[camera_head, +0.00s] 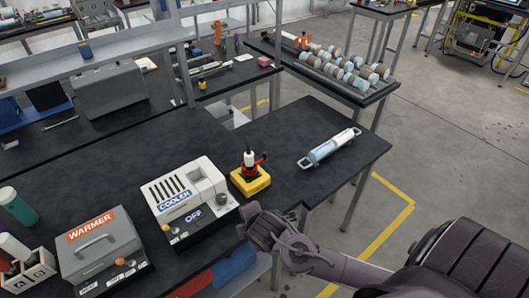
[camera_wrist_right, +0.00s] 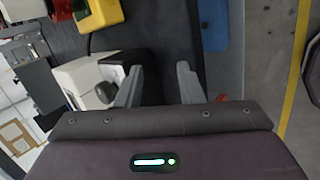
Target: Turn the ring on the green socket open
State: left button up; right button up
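A yellow block (camera_head: 250,181) on the dark table carries a red ring-like part (camera_head: 255,161) around an upright white and black piece (camera_head: 249,155). The yellow block also shows at the top of the right wrist view (camera_wrist_right: 104,14). My right gripper (camera_head: 262,222) is near the table's front edge, in front of the yellow block and apart from it. In the right wrist view its two fingers (camera_wrist_right: 158,85) are spread with nothing between them. My left gripper is not in view.
A white cooler (camera_head: 212,190) marked OFF stands left of the yellow block. A grey warmer (camera_head: 98,245), a teal cylinder (camera_head: 18,206) and an A/B holder (camera_head: 27,275) are farther left. A pale blue handled tube (camera_head: 330,147) lies right. The table behind the cooler is clear.

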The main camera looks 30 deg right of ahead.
aim_at(265, 153)
jog(key=w+d+n, duration=0.1)
jog(key=n, duration=0.1)
jog(key=w+d+r+n+t, duration=0.1)
jog(key=w+d+n, duration=0.1)
jog(key=w+d+r+n+t+h, duration=0.1)
jog(key=w+d+n, duration=0.1)
jog(key=shift+d+n, duration=0.1)
jog(key=shift+n, duration=0.3)
jog(key=w+d+r+n+t+h, duration=0.25)
jog(key=w+d+r+n, duration=0.25)
jog(key=d+n, duration=0.4)
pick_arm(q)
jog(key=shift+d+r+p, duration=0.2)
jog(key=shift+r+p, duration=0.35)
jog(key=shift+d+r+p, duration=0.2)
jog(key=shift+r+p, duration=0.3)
pick_arm(e)
jog(key=shift+t+y, duration=0.35)
jog(key=shift+t, duration=0.1)
jog(key=shift+x, duration=4.05)
jog(key=shift+f, duration=0.15)
grip_shut()
